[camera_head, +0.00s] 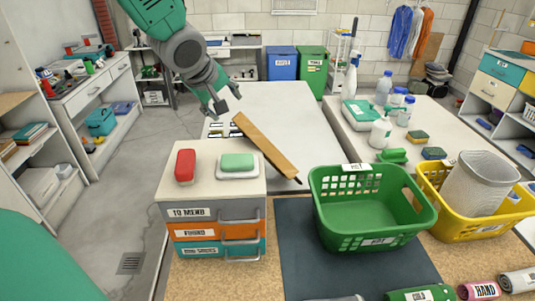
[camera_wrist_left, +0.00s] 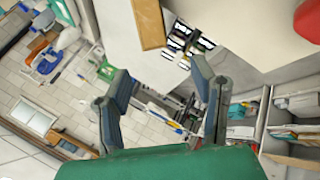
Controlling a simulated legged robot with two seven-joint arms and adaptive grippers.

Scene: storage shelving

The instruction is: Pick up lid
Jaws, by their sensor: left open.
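A long brown wooden board (camera_head: 265,147), the only lid-like piece I can make out, sits tilted beside the drawer unit's back right corner; what supports it is unclear. Part of it shows at the top of the left wrist view (camera_wrist_left: 149,24). My left gripper (camera_head: 225,107) is open and empty, just above and left of the board's upper end, apart from it. In the left wrist view its two fingers (camera_wrist_left: 160,68) are spread with nothing between them. My right gripper is not in view.
A drawer unit (camera_head: 212,185) carries a red block (camera_head: 185,166) and a green soap-like bar (camera_head: 238,161). A green basket (camera_head: 375,230) and a yellow basket (camera_head: 480,222) stand right. Small black-and-white items (camera_head: 216,129) lie behind the drawers. The white table (camera_head: 285,105) is mostly clear.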

